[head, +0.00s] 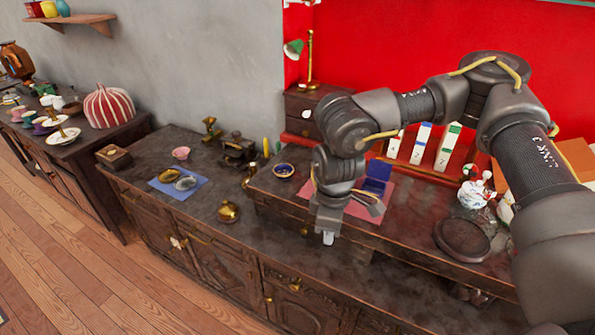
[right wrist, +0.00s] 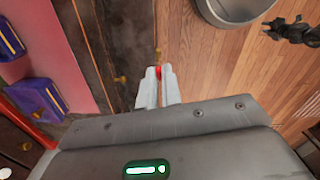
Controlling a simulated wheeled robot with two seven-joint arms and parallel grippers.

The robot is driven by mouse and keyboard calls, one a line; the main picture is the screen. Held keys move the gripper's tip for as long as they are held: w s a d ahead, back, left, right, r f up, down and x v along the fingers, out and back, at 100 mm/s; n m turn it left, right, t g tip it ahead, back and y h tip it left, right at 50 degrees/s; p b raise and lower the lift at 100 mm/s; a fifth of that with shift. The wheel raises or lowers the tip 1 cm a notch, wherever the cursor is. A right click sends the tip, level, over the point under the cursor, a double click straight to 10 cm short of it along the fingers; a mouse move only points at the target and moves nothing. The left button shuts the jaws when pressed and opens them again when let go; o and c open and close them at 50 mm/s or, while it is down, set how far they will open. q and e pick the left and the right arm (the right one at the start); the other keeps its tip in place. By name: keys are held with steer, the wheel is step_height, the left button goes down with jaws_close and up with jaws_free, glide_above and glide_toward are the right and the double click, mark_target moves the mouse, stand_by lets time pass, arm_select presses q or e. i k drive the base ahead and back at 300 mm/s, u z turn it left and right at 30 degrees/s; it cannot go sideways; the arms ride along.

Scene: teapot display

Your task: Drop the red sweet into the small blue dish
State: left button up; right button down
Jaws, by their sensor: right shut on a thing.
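The small blue dish (head: 284,170) has a pale inside and a dark blue rim. It sits on the raised dark wooden top, left of my right arm in the head view. My right gripper (head: 328,239) points down near the front edge of that top, to the right of the dish and in front of it. In the right wrist view the fingertips (right wrist: 160,72) are closed together on the red sweet (right wrist: 158,70), of which only a small red bit shows. The sweet cannot be made out in the head view. My left gripper is not in view.
Blue boxes (head: 376,178) stand on a pink mat behind my right gripper. A round dark tray (head: 462,238) and a white teapot (head: 474,193) are to the right. A brass pot (head: 228,211) stands on the lower counter. The counter's front middle is clear.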

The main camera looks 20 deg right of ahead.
mark_target(281, 176)
steer(key=i, duration=1)
